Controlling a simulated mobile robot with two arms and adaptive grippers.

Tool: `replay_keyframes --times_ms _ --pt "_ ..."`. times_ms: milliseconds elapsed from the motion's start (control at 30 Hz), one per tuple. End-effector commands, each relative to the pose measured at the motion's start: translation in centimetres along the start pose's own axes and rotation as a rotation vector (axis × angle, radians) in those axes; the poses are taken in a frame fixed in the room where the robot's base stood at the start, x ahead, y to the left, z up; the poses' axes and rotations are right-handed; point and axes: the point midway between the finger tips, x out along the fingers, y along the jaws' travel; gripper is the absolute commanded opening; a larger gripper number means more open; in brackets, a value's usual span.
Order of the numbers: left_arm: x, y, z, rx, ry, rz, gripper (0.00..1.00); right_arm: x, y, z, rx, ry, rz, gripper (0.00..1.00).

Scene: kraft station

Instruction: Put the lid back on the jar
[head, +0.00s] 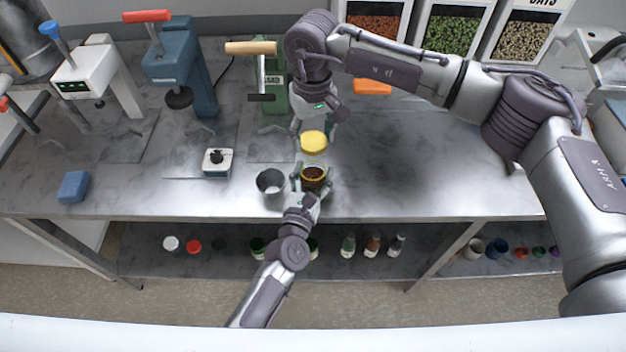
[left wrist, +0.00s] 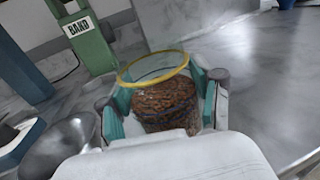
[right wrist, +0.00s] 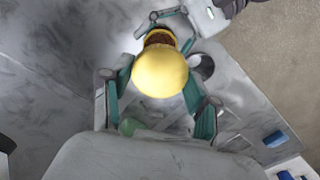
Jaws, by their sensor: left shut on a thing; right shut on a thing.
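The jar (head: 313,174) is open, with a yellow rim and dark brown contents. It stands upright near the table's front edge, and its clear wall shows in the left wrist view (left wrist: 165,100). My left gripper (head: 311,180) is shut around the jar's sides, one finger on each side. The yellow round lid (head: 313,140) is behind the jar in the head view, apart from it. My right gripper (head: 315,130) is shut on the lid, which hangs below its fingers. In the right wrist view the lid (right wrist: 160,72) partly hides the jar (right wrist: 160,38).
A metal cup (head: 270,182) stands just left of the jar. A small white device (head: 217,162) and a blue block (head: 73,187) lie farther left. Several presses, one green (head: 274,95), stand at the back left. The table right of the jar is clear.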

Motion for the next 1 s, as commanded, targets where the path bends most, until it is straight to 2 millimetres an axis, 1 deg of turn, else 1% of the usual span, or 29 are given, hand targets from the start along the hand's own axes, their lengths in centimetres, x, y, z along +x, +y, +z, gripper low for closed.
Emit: replay_keyframes --times_ms 67,167,400,500,1000 --pt "0.0 0.0 0.0 0.0 0.0 0.0 0.02 0.1 0.0 0.0 0.0 0.0 0.0 0.45" --pt "0.0 0.0 0.0 0.0 0.001 0.0 0.02 0.7 0.0 0.0 0.0 -0.001 0.0 0.45" --pt "0.0 0.0 0.0 0.0 0.001 0.0 0.02 4.1 0.0 0.1 0.0 -0.002 0.002 0.45" --pt "0.0 0.0 0.0 0.0 0.001 0.0 0.02 5.0 0.0 0.0 0.0 0.0 0.001 0.45" --pt "0.0 0.0 -0.1 0.0 0.001 0.0 0.02 5.0 0.0 0.0 0.0 0.001 0.002 0.45"
